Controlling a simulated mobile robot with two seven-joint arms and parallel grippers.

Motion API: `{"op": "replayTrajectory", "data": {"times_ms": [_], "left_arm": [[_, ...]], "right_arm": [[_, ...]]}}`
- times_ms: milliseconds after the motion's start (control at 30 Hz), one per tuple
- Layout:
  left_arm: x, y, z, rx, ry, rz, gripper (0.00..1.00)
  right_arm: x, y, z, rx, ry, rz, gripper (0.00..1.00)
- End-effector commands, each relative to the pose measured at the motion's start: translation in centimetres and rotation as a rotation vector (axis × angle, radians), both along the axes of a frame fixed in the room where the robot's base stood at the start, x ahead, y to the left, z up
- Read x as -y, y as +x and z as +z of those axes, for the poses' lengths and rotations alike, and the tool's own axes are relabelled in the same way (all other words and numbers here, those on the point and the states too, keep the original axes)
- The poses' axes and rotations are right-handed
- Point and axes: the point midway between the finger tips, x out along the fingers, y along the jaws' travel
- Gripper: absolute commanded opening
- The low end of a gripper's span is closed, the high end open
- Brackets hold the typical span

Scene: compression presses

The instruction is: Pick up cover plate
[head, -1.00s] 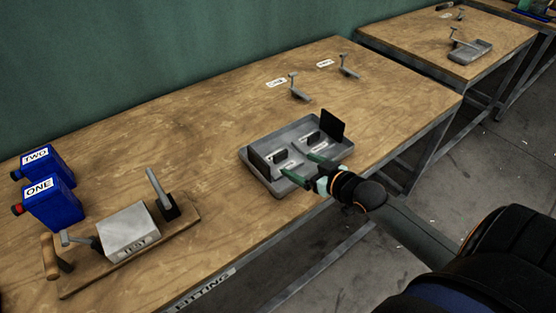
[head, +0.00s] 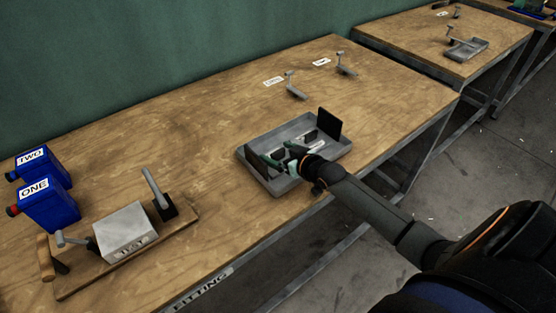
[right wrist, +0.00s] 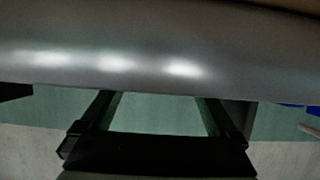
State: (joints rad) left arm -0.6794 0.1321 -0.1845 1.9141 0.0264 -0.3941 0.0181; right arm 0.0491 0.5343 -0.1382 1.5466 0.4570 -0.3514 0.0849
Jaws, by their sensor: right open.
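The grey tray (head: 243,153) on the wooden bench holds small metal parts and two dark upright plates. One dark plate (head: 255,160) stands at its left end, the other (head: 330,122) at its right end. I cannot tell for sure which piece is the cover plate. My right gripper (head: 284,155) is low over the tray, close to the left plate, with its open green fingers partly hiding the small parts. In the right wrist view the fingers (right wrist: 158,100) are apart. A shiny grey surface (right wrist: 150,55) crosses in front of them, too close to identify. My left gripper is out of view.
A press fixture with a grey block (head: 123,232) stands at the front left, beside blue boxes labelled ONE (head: 38,203) and TWO (head: 36,160). Two small levers (head: 293,86) stand behind the tray with labels. The bench between fixture and tray is clear.

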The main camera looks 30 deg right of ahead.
Motion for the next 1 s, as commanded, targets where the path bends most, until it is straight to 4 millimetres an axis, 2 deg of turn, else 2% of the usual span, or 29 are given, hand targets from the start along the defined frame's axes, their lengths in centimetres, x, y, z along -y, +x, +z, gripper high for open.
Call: {"op": "replayTrajectory", "data": {"times_ms": [267,1000], "left_arm": [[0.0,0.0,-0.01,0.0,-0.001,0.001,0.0],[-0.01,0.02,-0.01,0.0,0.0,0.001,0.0]], "right_arm": [[-0.08,0.22,-0.11,0.0,0.0,0.001,0.95],[-0.06,0.19,-0.13,0.0,0.001,0.0,0.12]]}}
